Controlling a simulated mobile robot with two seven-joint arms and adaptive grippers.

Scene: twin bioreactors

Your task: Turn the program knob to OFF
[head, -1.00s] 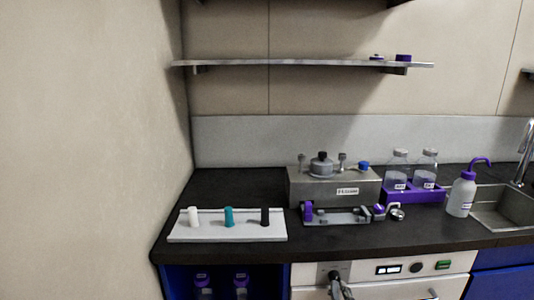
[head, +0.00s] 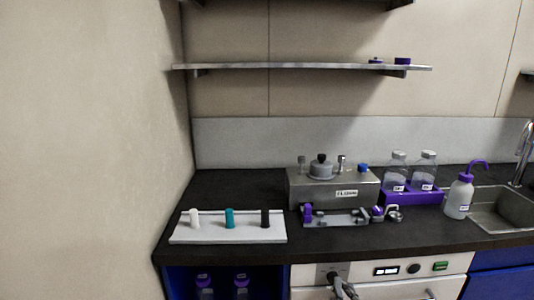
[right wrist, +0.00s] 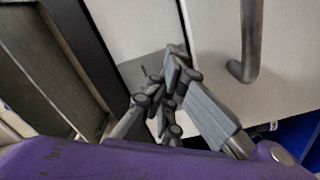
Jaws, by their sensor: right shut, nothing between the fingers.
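My right gripper (head: 342,286) is low in the head view, in front of the left end of the white appliance front panel (head: 365,283). It is shut and empty, and also shows in the right wrist view (right wrist: 176,58). Its fingertips are close to a grey plate (head: 322,268) on that panel; a dark knob-like part (head: 332,274) shows there, partly hidden by the fingers. I cannot tell whether they touch. Right of it on the panel are a small display (head: 387,270), a round black knob (head: 414,268) and a green switch (head: 442,266). The knob markings are too small to read. My left gripper is not in view.
A grey handle (right wrist: 251,45) stands out from the white front near my right gripper. The dark counter (head: 240,185) above carries a white tray (head: 272,236), a metal box (head: 305,190), bottles in a purple rack (head: 412,198) and a wash bottle (head: 459,197).

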